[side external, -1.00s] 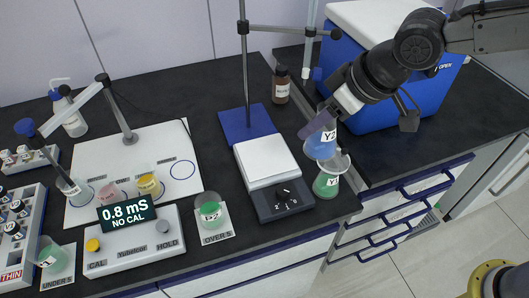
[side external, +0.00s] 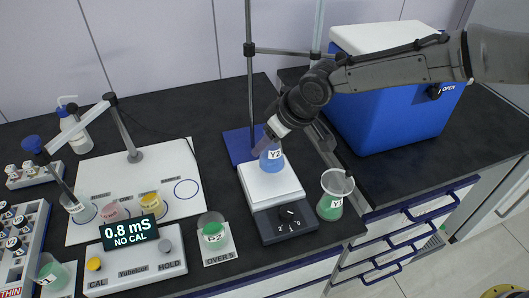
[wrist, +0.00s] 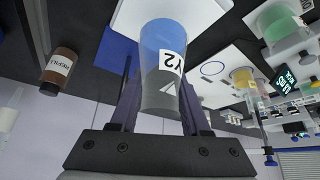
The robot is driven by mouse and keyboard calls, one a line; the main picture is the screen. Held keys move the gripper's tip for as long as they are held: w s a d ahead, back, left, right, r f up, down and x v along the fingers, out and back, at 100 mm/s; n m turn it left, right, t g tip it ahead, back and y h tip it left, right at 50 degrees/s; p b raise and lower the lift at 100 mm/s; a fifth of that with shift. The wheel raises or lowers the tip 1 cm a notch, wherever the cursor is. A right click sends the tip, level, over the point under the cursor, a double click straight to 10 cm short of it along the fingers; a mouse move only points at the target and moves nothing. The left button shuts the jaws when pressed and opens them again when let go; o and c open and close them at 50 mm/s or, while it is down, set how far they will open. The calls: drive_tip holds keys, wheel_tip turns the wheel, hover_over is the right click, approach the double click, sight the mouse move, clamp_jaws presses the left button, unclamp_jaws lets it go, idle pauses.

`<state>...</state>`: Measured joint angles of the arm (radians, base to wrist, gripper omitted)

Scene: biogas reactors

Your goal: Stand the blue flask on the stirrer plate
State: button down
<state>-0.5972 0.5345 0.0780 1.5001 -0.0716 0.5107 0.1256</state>
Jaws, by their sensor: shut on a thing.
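The blue flask labelled Y2 (side external: 270,159) is held by my gripper (side external: 270,142) over the back part of the stirrer plate's white top (side external: 273,187). The flask looks roughly upright; I cannot tell whether its base touches the plate. In the wrist view my gripper (wrist: 160,112) is shut on the clear upper part of the blue flask (wrist: 165,42), with a finger on each side. The white plate top (wrist: 203,14) shows behind its base. The stirrer's dark front with a knob (side external: 288,218) is in plain view.
A metal stand rod (side external: 249,75) rises from a blue base (side external: 238,146) behind the plate. A blue cooler (side external: 385,105) is at the right. A green beaker (side external: 213,233) and the meter (side external: 135,258) are at the left.

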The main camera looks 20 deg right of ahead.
sight(264, 154)
drive_tip(key=shift+w+a+f, duration=0.1)
drive_tip(key=shift+w+f, duration=0.05)
drive_tip(key=shift+w+a+f, duration=0.1)
drive_tip(key=shift+f, duration=1.6)
drive_tip(key=shift+f, duration=0.2)
drive_tip(key=shift+c, duration=1.9)
unclamp_jaws()
drive_tip(key=shift+r, duration=0.15)
